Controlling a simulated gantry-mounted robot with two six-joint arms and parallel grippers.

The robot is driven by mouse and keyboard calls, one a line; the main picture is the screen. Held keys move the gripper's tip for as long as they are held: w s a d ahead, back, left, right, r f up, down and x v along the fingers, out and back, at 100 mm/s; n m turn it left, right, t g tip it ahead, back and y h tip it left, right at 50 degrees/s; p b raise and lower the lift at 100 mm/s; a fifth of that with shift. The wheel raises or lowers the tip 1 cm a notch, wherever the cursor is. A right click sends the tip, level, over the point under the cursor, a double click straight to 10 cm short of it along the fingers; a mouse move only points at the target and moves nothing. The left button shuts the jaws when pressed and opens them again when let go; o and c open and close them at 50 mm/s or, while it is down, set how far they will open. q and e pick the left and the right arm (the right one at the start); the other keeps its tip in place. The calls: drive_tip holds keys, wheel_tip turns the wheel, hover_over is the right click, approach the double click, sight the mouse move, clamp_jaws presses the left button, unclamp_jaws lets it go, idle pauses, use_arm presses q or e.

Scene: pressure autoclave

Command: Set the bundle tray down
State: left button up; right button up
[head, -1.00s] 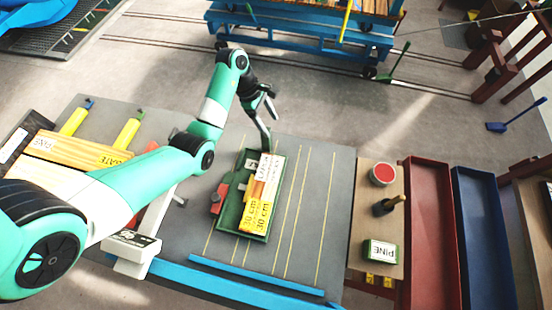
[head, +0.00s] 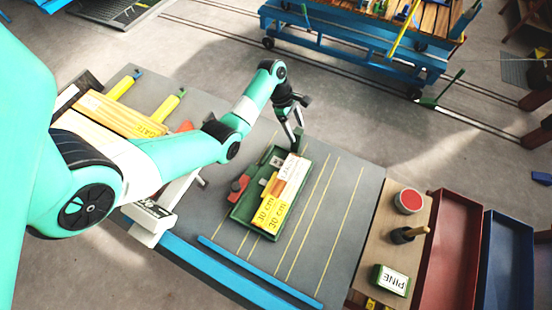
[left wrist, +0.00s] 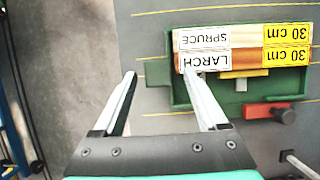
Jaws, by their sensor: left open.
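The green bundle tray (head: 240,224) lies on the grey bench top, over its yellow lines. It holds wooden blocks (head: 272,203) with yellow "30 cm" ends; in the left wrist view the labels read SPRUCE and LARCH (left wrist: 212,61). My left gripper (head: 297,143) is at the tray's far end. In the left wrist view the tray (left wrist: 180,96) shows with its end tab (left wrist: 157,73) between the spread fingers (left wrist: 160,76) of my left gripper. The fingers are apart, with gaps beside the tab. My right gripper is not in view.
A red clamp-like part (head: 238,187) sits at the tray's left side. Timber (head: 115,118) and a white scale-like device (head: 152,220) are further left. A side table (head: 380,242) with a PINE box (head: 389,280) and red and blue bins stand right. Bench right of the tray is clear.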

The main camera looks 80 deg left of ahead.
sight(301, 141)
use_arm(q)
drive_tip(key=b+x, duration=0.1)
drive_tip(key=x, duration=0.4)
drive_tip(key=shift+a+b, duration=0.15)
drive_tip(key=shift+b, duration=0.2)
clamp_jaws()
idle(0.9)
